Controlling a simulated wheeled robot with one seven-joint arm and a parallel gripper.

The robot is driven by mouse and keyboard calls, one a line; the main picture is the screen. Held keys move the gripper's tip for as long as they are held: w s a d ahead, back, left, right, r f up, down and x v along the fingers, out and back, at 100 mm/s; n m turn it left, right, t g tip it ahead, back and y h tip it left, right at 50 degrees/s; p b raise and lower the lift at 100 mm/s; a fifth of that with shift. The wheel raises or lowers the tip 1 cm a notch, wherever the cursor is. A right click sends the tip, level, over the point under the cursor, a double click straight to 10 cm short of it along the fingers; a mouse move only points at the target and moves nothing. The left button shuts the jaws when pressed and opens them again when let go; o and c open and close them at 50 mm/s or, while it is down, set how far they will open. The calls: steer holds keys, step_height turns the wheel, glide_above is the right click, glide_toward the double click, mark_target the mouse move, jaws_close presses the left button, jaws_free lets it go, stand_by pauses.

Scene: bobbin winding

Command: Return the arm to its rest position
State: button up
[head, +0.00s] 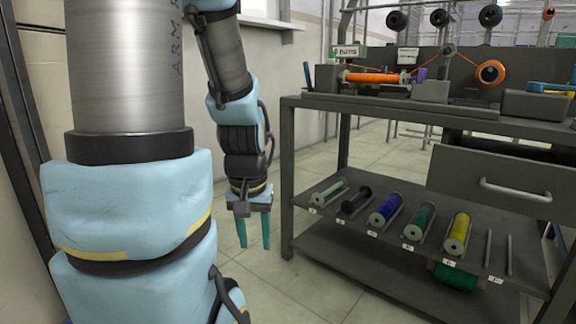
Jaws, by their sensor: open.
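My arm with light-blue joint covers and grey links fills the left of the head view. Its forearm hangs down beside the left end of the workbench. My gripper (254,231) points down, its two teal fingers apart with nothing between them. It is clear of the bench, with the tiled floor behind it.
The grey workbench (314,102) carries a winding machine with an orange bobbin (372,78). A drawer (492,185) stands partly open. The sloped shelf below holds several bobbins, including a blue one (384,209) and a yellow one (457,234). A green bobbin (455,278) sits lower down.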

step_height(320, 180, up, 37)
steer(key=p, duration=3.5)
steer(key=shift+w+f, duration=0.1)
steer(key=shift+f, duration=0.05)
